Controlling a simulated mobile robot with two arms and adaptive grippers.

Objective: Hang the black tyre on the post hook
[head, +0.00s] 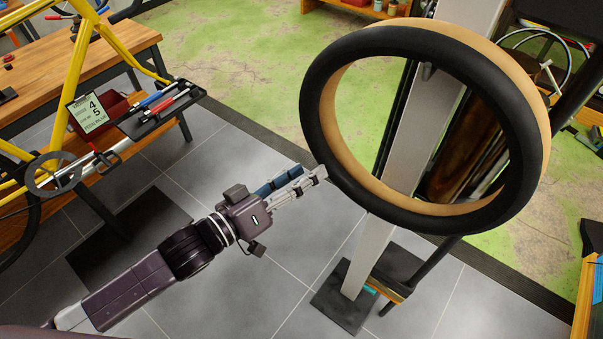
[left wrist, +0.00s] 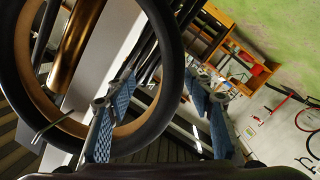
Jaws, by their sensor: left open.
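The black tyre (head: 313,95) with a tan inner side is up at the grey post (head: 413,140), its ring in front of the post. The post hook (head: 427,71) shows as a short grey peg inside the ring, just under its upper inner edge. In the left wrist view the hook (left wrist: 48,130) crosses the tyre's inner edge, and the tyre (left wrist: 172,75) seems to hang on it. My left gripper (head: 307,178) is open and empty at the tyre's lower left rim. In the left wrist view its fingers (left wrist: 160,115) straddle part of the rim; I cannot tell whether they touch.
A wooden workbench (head: 130,48) stands at the left with a yellow bike frame (head: 75,60) and a dark tool tray (head: 160,112) before it. The post's dark base (head: 340,305) stands on grey tiles. Free floor lies between bench and post.

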